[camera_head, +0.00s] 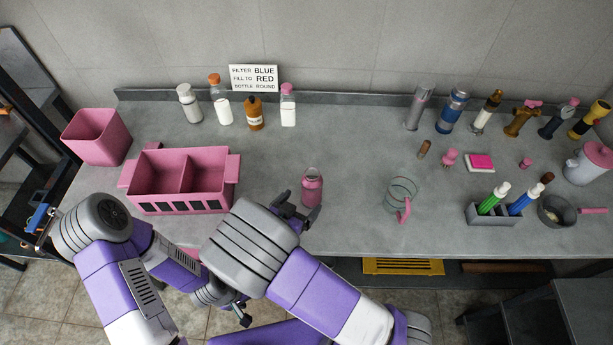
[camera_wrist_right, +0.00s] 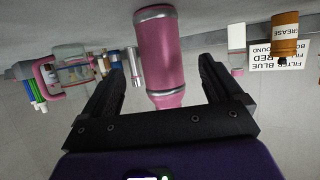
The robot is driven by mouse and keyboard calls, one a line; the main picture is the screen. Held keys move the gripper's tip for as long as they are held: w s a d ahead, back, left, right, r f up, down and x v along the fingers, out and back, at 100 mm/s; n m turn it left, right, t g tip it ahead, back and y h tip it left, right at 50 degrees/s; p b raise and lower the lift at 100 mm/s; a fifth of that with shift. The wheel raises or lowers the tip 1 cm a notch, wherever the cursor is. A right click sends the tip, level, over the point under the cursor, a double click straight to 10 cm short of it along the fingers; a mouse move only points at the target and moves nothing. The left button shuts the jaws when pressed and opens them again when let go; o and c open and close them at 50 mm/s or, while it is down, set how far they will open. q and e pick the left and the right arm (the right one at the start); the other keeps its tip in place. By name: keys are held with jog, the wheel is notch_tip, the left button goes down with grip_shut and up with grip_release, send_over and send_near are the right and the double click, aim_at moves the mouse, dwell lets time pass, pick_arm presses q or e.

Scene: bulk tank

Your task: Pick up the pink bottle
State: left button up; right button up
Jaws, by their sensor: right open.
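The pink bottle (camera_head: 312,187) stands upright on the grey counter, right of the pink two-compartment bin. My right gripper (camera_head: 298,207) is open at its near side, partly overlapping it in the head view. In the upside-down right wrist view, the pink bottle (camera_wrist_right: 157,50) shows between the two open fingers (camera_wrist_right: 163,88), with a gap on each side. Nothing is held. My left gripper (camera_head: 242,315) is low at the front, mostly hidden by my arms, and its jaw state is unclear.
The pink bin (camera_head: 182,203) is at left, a glass jug with a pink handle (camera_head: 402,193) at right. Several bottles, including a brown one (camera_head: 255,113), stand along the back wall by a sign (camera_head: 253,78). The counter between the bottle and jug is clear.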

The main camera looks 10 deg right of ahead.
aim_at(307, 196)
jog(key=shift+w+f, duration=0.1)
jog(key=shift+w, duration=0.5)
jog(key=shift+w+d, duration=0.2)
jog(key=shift+d, duration=0.15)
jog(key=shift+w+d+f+b, duration=0.1)
jog(key=shift+d+f+b, duration=0.05)
jog(key=shift+d+b, duration=0.2)
jog(key=b+x, duration=0.1)
jog(key=x, duration=0.3)
jog(key=shift+w+d+f, duration=0.1)
jog(key=shift+d+f, duration=0.05)
jog(key=shift+d, duration=0.05)
jog(key=shift+w+d+b, duration=0.2)
jog(key=shift+b, duration=0.1)
pick_arm(q)
notch_tip(307, 196, down, 2)
jog(key=shift+w+f, duration=0.1)
jog(key=shift+f, duration=0.15)
pick_arm(e)
jog(key=c, duration=1.4)
jog(key=shift+o, duration=0.2)
